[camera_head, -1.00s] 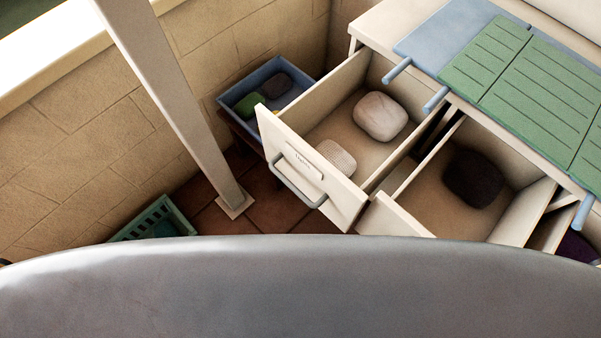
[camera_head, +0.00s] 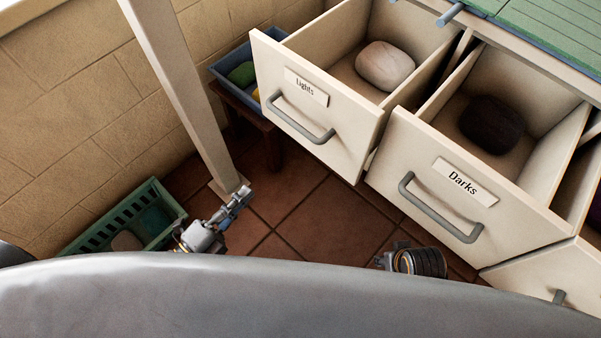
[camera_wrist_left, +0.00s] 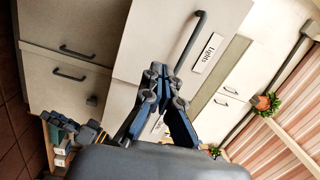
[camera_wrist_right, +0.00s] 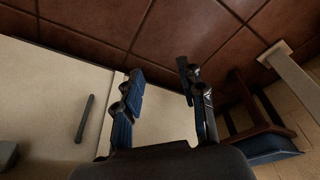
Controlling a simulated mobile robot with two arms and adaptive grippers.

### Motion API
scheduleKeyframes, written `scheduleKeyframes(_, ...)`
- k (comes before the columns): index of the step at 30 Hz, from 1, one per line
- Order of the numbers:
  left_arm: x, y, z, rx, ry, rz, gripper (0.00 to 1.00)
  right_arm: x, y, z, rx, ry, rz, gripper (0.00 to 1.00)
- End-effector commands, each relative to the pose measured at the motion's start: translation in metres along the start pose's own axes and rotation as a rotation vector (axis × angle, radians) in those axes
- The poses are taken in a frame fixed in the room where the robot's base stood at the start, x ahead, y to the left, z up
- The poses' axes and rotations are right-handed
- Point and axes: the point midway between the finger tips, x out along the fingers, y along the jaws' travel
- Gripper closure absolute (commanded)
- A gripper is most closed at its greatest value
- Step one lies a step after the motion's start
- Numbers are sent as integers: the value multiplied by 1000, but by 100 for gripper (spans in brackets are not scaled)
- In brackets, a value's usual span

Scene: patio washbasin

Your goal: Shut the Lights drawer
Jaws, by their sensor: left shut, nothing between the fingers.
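The Lights drawer (camera_head: 330,115) stands pulled out, with a grey bar handle (camera_head: 295,118) and a label on its front. A pale rounded bundle (camera_head: 384,66) lies inside. My left gripper (camera_head: 241,194) is shut and empty, in front of and below the drawer in the head view. In the left wrist view, the shut fingers (camera_wrist_left: 161,72) point toward the Lights front (camera_wrist_left: 175,35), and its handle lies beyond them. My right gripper (camera_wrist_right: 157,76) is open and empty in the right wrist view; in the head view only part of that arm shows.
The Darks drawer (camera_head: 470,190) is also pulled out, holding a dark bundle (camera_head: 491,124). A blue bin (camera_head: 232,67) on a stool stands left of the Lights drawer. A post (camera_head: 180,90) and a green basket (camera_head: 105,220) stand at left. Tiled floor (camera_head: 310,215) is clear between.

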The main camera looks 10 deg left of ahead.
Motion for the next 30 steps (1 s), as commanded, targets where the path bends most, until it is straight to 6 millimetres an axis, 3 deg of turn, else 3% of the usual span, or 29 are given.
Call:
scheduleKeyframes(3,1,-28,-19,78,55,-93,100,-12,1,-5,2,12,2,60)
scheduleKeyframes(7,5,-42,-25,107,69,-127,100,-20,2,-7,2,14,3,60)
scheduleKeyframes(11,21,-45,-26,109,69,-131,100,-25,2,-8,3,17,3,60)
scheduleKeyframes(24,110,-55,-32,108,68,-129,100,-45,2,-13,5,29,5,60)
scheduleKeyframes(30,133,-57,-34,106,68,-124,100,-54,2,-14,6,32,5,60)
